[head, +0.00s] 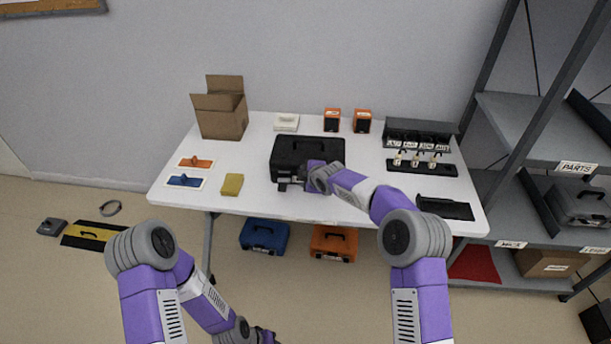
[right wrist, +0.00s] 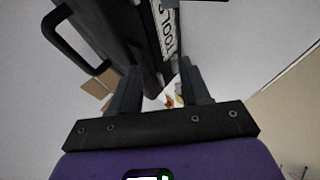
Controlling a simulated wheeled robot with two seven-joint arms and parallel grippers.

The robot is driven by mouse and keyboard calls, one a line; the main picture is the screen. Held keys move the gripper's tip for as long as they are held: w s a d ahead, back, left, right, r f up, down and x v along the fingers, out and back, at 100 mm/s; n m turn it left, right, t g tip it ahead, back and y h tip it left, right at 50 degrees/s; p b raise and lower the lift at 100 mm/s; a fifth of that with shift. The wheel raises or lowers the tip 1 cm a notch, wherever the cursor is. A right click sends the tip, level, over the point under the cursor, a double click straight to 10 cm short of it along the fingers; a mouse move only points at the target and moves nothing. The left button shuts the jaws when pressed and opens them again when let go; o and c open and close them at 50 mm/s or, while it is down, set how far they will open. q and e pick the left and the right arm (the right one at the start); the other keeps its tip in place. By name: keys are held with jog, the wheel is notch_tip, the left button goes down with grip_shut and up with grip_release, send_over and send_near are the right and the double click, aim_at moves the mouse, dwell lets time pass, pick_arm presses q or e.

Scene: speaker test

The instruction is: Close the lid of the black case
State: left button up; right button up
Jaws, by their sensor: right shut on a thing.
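The black case (head: 305,146) stands near the middle of the table, with a handle on its top. In the head view its lid looks down over the body; whether it is fully flush I cannot tell. My right gripper (head: 289,184) is at the front side of the case. In the right wrist view its fingers (right wrist: 157,82) are shut on part of the black case (right wrist: 125,30), whose handle and "TOOLS" label show close up. The exact part held is hidden. My left gripper (head: 264,336) hangs low at the bottom edge, away from the table, its fingers unclear.
On the white table (head: 258,187) are a cardboard box (head: 221,113), a yellow block (head: 232,184), orange-black boxes (head: 347,120), a black rack (head: 420,135) and a black tray (head: 444,208). Blue (head: 264,235) and orange cases (head: 334,243) lie below. Grey shelving (head: 540,130) stands right.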

jog(key=shift+s+d+f, duration=0.15)
jog(key=shift+f, duration=0.35)
jog(key=shift+s+d+f, duration=0.1)
jog(key=shift+d+f, duration=0.05)
jog(key=shift+f, duration=0.35)
jog(key=shift+s+d+r, duration=0.15)
jog(key=shift+s+r, duration=0.05)
jog(key=shift+r, duration=0.2)
jog(key=r+p+v, duration=0.1)
jog(key=v, duration=0.6)
jog(key=shift+w+a+r, duration=0.2)
jog(key=shift+w+a, duration=0.05)
jog(key=shift+a, duration=0.1)
